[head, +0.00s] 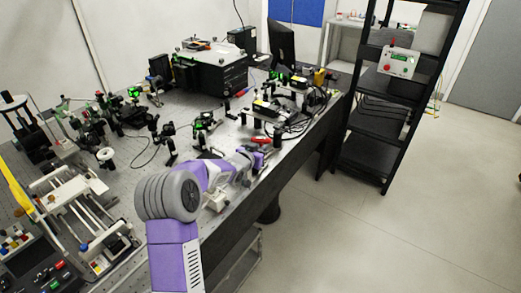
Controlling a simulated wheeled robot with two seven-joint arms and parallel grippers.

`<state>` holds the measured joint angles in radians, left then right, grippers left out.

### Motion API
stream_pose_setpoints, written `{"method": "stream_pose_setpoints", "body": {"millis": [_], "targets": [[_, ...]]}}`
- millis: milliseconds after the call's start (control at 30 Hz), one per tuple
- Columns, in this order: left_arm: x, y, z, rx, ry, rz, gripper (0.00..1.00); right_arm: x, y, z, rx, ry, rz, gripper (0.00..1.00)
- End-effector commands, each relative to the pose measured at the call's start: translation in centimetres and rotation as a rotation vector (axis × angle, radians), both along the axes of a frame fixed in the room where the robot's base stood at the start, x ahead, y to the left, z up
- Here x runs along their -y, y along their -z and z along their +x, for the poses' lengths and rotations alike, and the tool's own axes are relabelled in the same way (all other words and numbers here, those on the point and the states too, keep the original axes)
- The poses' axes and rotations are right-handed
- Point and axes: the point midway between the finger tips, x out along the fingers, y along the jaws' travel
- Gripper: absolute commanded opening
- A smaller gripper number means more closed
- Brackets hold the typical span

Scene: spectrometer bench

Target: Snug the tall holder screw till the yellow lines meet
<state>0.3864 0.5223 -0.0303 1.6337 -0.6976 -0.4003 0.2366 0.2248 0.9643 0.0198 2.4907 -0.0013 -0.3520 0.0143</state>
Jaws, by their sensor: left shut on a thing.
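My left arm, purple and grey, comes up from the bottom and reaches right over the bench. My left gripper (249,158) is at its far end, low near the bench's front edge. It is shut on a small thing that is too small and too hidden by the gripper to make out. The tall holder, its screw and the yellow lines cannot be told apart at this size. My right gripper is not in view.
The perforated bench (152,179) carries several optical mounts. A red item (262,140) lies just beyond the gripper. A black box (211,75) and monitor (282,46) stand at the back. A black shelf rack (372,133) stands right; the floor (420,220) there is clear.

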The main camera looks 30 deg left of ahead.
Motion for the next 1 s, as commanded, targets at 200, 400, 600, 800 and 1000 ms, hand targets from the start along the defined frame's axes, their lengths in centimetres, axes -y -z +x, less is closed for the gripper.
{"method": "stream_pose_setpoints", "body": {"millis": [200, 400, 600, 800, 1000], "targets": [[0.0, 0.6, 0.0, 0.001, 0.0, 0.0, 0.0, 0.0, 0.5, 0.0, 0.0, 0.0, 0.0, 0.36], [0.0, 0.5, 0.0, 0.001, 0.0, 0.0, 0.0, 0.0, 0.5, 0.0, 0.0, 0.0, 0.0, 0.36], [0.0, 0.3, 0.0, 0.001, 0.0, 0.0, 0.0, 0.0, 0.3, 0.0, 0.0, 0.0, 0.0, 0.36], [0.0, -0.6, 0.0, 0.001, 0.0, 0.0, 0.0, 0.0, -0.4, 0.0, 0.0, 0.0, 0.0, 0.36], [0.0, -1.4, 0.0, 0.001, 0.0, 0.0, 0.0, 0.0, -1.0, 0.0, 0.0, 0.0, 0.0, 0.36]]}}
